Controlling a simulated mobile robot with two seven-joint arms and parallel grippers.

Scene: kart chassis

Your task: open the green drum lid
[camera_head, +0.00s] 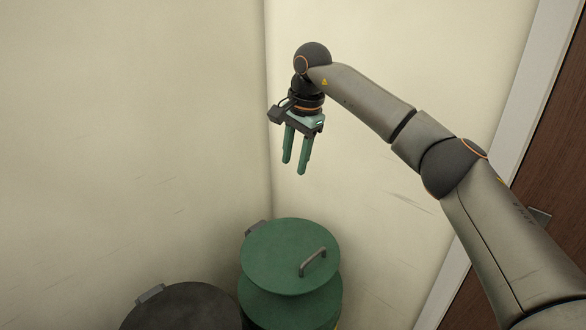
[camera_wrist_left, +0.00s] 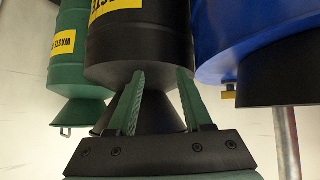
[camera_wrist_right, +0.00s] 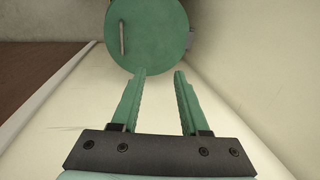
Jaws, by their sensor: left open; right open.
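The green drum lid (camera_head: 275,251) is a round disc on top of the green drum (camera_head: 310,308), with a grey bar handle (camera_head: 312,262) near its right edge. It appears closed. My right gripper (camera_head: 294,167) is open and empty, pointing down above the lid, apart from it. In the right wrist view the lid (camera_wrist_right: 155,38) and its handle (camera_wrist_right: 122,38) lie beyond the fingertips (camera_wrist_right: 160,74). My left gripper (camera_wrist_left: 160,74) is open and empty; its wrist view shows the green drum (camera_wrist_left: 80,75) to the left. My left arm is not in the head view.
A black drum lid (camera_head: 185,308) stands beside the green drum at the lower left. The left wrist view shows a black drum (camera_wrist_left: 140,40) ahead of the fingers and a blue drum (camera_wrist_left: 240,40) to the right. Pale walls (camera_head: 130,120) meet behind the drums. A brown door (camera_head: 555,150) is at right.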

